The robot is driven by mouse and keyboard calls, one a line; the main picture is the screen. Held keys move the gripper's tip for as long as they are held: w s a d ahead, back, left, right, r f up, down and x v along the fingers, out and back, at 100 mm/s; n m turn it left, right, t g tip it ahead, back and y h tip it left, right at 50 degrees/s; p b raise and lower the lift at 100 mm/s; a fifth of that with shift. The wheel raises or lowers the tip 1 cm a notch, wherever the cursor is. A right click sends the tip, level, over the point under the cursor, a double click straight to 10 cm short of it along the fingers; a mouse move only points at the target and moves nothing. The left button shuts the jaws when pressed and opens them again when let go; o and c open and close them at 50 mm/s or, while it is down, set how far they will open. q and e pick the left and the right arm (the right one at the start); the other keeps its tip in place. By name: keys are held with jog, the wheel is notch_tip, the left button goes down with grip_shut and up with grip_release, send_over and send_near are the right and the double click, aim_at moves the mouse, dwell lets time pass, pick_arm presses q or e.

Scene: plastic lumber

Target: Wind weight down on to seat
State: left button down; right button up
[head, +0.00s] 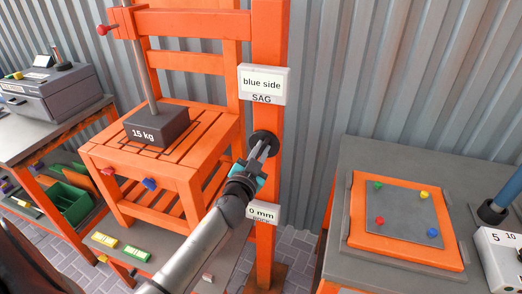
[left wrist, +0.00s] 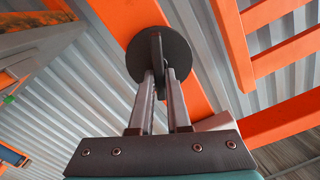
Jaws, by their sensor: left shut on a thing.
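The dark grey weight marked "15 kg" (head: 157,128) hangs on a grey rod (head: 146,80) over the slatted orange seat (head: 190,150) in the head view. It is at or very close to the slats; I cannot tell whether it touches. A black round winding wheel (head: 266,137) is on the orange post, and it also shows in the left wrist view (left wrist: 181,58). My left gripper (head: 260,150) is shut on the wheel's flat grip bar (left wrist: 157,50), with a finger on each side. My right gripper is not in view.
Signs on the post read "blue side SAG" (head: 263,83) and "0 mm" (head: 263,213). A right bench (head: 385,152) bears an orange-framed plate (head: 360,235) with coloured pegs. A left bench (head: 60,133) holds a grey machine (head: 45,95).

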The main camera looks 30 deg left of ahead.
pick_arm(q)
jog(key=c, duration=0.9)
grip_release()
jog(key=shift+s, duration=0.1)
jog(key=v, duration=1.5)
jog(key=shift+s+a, duration=0.1)
